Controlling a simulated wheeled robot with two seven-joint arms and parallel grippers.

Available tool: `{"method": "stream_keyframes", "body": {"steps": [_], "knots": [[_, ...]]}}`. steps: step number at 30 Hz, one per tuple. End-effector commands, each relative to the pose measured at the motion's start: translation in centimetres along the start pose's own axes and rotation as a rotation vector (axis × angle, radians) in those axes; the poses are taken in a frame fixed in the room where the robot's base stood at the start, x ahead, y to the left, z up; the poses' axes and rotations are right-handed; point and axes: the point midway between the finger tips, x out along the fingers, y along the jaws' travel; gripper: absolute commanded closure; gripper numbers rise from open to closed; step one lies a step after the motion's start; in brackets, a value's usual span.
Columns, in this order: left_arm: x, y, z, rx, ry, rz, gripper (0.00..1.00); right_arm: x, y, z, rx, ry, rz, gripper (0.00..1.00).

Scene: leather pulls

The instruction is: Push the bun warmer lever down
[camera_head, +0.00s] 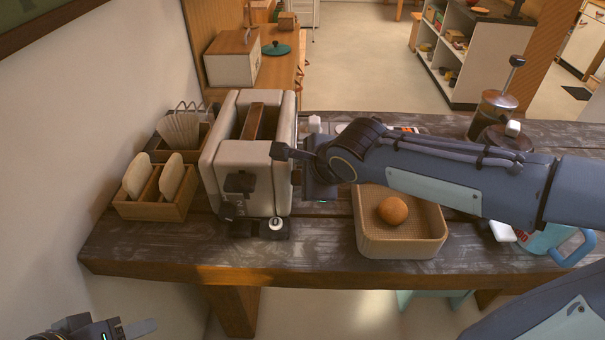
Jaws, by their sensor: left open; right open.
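The cream bun warmer (222,161) stands on the left part of the dark wooden table, with a long slot in its top. A dark lever (240,183) sticks out of its front face. My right gripper (291,168) is open at the warmer's front right edge, to the right of the lever and a little higher. One finger overlaps the warmer in the picture; I cannot tell whether it touches. My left gripper (106,328) is open and empty at the bottom left, in front of the table.
A wooden rack with bread slices (154,208) stands left of the warmer, with a napkin holder (183,133) behind it. A tan basket (402,244) holding a bun (392,210) lies below my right arm.

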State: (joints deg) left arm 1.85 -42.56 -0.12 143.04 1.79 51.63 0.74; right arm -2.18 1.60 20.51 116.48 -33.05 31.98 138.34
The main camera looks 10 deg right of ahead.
Motion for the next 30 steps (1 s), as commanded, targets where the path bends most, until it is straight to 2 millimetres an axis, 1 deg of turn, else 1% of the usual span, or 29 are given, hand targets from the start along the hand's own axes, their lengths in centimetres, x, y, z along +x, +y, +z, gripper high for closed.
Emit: {"method": "stream_keyframes", "body": {"steps": [6,7,18,25,30], "knots": [[0.00,0.00,0.00,0.000,0.000,0.000,0.49,0.06,0.00,-0.03,0.001,0.000,0.000,0.49],[0.00,0.00,-0.01,0.000,0.000,0.000,0.49,0.05,0.00,-0.03,0.000,0.000,0.000,0.52],[0.00,0.00,-0.01,0.000,0.000,0.000,0.49,0.03,0.00,-0.02,0.000,0.001,0.000,1.00],[-0.13,0.06,-0.07,0.000,0.000,0.000,0.49,-0.05,-0.05,0.05,0.001,0.001,0.005,1.00],[-0.84,0.38,-0.43,0.000,0.000,0.000,0.49,-0.42,-0.25,0.58,0.018,0.000,0.043,1.00]]}}
